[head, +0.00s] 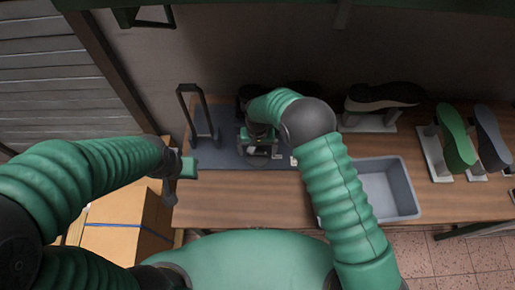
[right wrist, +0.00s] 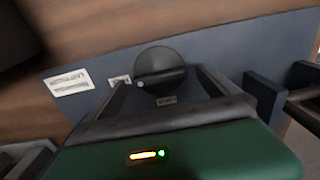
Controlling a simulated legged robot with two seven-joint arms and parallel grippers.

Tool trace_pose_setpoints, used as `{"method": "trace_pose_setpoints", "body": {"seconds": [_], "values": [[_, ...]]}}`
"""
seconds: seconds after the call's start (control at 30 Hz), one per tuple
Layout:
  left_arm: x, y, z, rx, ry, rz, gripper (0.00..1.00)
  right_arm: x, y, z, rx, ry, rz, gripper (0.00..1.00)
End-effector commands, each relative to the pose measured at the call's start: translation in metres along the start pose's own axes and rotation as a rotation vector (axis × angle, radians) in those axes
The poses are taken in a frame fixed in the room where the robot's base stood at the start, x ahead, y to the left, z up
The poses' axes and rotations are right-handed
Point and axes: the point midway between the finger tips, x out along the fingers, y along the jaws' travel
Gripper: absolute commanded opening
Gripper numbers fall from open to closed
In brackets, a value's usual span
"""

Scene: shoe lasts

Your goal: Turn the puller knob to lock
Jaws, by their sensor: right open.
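The puller knob (right wrist: 168,62) is a round dark disc with a small light stub on its left side, set against the blue-grey puller base in the right wrist view. My right gripper (right wrist: 160,78) is open, with one dark finger to each side of the knob. I cannot tell whether the fingers touch it. In the head view my right gripper (head: 262,148) is over the puller base (head: 222,155), and it hides most of the knob area. My left gripper (head: 181,178) hangs at the table's left edge, apart from the puller; its jaw state is unclear.
A dark upright frame (head: 181,108) stands left of the puller. A grey bin (head: 402,186) is to the right on the wooden table (head: 240,208). Shoe lasts on stands (head: 455,135) line the back right. Cardboard boxes (head: 122,222) are below left.

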Motion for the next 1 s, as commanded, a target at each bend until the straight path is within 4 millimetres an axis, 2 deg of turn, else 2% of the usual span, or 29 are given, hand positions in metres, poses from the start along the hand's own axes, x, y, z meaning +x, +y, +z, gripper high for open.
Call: {"method": "trace_pose_setpoints", "body": {"seconds": [0.3, 0.77, 1.0], "values": [[-0.0006, 0.0000, 0.0000, 0.000, 0.000, 0.000, 0.36, 0.0063, 0.0000, -0.0010, 0.000, 0.000, 0.000, 0.99], [-0.0007, 0.0000, 0.0000, 0.000, 0.000, 0.000, 0.36, 0.0054, -0.0004, -0.0003, 0.000, -0.001, -0.001, 0.39], [0.0005, 0.0000, 0.0002, 0.000, 0.000, 0.000, 0.36, 0.0055, -0.0006, -0.0001, -0.016, -0.001, -0.001, 0.37]]}}
